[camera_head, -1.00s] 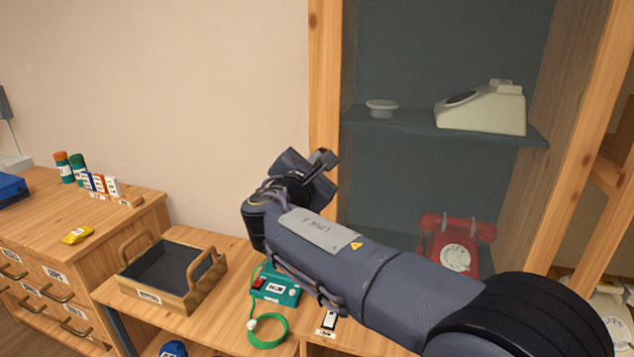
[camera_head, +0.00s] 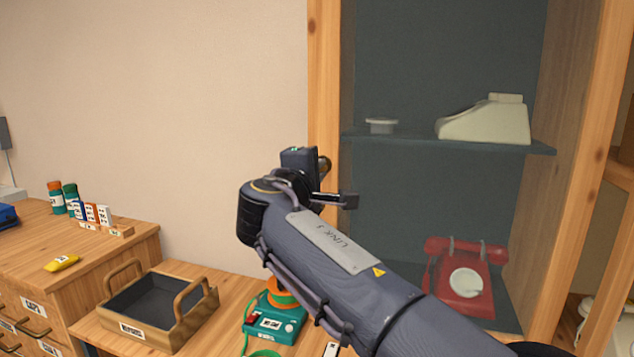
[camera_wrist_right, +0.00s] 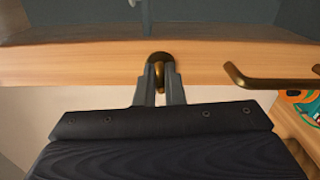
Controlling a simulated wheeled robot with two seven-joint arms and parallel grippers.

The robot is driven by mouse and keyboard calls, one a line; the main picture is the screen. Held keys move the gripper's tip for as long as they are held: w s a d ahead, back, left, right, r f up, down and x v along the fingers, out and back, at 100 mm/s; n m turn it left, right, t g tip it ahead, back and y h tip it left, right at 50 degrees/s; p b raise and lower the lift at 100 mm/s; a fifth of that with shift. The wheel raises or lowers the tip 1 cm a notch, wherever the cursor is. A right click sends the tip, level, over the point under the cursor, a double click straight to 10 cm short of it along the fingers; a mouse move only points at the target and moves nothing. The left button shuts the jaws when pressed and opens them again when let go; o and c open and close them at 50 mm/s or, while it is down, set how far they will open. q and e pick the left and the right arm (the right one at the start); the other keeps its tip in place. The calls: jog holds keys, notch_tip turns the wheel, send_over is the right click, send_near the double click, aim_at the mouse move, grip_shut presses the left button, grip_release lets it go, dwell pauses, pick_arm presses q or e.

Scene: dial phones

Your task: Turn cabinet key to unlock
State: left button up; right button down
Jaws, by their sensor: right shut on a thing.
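The cabinet (camera_head: 325,60) has a light wooden frame and a glass front. A small brass key (camera_wrist_right: 159,76) sits in a dark round lock on the wooden frame (camera_wrist_right: 90,62) in the right wrist view. My right gripper (camera_wrist_right: 159,82) is shut on the key, with a grey finger on each side of it. In the head view my right gripper (camera_head: 328,182) is at the cabinet's left post, and the arm hides the key. I cannot tell whether the key is turned. My left gripper is out of view.
A brass handle (camera_wrist_right: 270,82) is on the same frame, right of the key. Behind the glass are a cream phone (camera_head: 490,122) and a red phone (camera_head: 463,278). A teal box (camera_head: 275,322) and a wooden tray (camera_head: 190,322) stand below, left of my arm.

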jog(key=shift+m+b, duration=0.3)
jog(key=shift+m, duration=0.2)
jog(key=c, duration=1.5)
grip_release()
jog(key=shift+s, duration=0.1)
jog(key=b+v, duration=0.1)
jog(key=v, duration=0.6)
jog(key=shift+s+a, duration=0.1)
jog(key=shift+s, duration=0.2)
